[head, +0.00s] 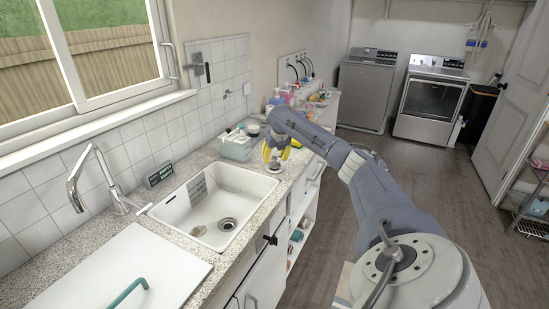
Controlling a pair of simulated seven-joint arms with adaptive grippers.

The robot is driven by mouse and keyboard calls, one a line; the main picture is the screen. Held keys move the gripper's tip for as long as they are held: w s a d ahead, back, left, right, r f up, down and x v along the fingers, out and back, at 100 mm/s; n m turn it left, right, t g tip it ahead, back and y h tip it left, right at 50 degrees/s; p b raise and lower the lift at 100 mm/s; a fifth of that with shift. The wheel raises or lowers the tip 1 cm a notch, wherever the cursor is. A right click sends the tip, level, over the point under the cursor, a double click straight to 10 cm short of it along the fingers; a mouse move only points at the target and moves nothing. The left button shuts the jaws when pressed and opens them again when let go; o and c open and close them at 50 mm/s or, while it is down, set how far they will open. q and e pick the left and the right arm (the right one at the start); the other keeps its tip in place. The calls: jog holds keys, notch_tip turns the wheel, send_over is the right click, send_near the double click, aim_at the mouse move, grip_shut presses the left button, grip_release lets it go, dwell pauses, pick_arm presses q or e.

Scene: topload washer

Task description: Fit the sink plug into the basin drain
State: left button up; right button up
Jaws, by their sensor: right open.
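The white basin (183,216) is set into the speckled counter. Its round drain (227,224) shows as an open metal ring in the basin floor. A small pale round piece with a darker top, which looks like the sink plug (274,167), sits on the counter just past the basin's right corner. My left gripper is out of view.
A faucet (75,190) stands behind the basin. A white board (125,272) with a teal handle covers the near counter. A pale green caddy (236,148) and a small dark-topped jar (253,130) stand close to my gripper. Bottles crowd the far counter.

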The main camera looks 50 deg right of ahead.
jog(key=shift+x, duration=0.8)
grip_shut()
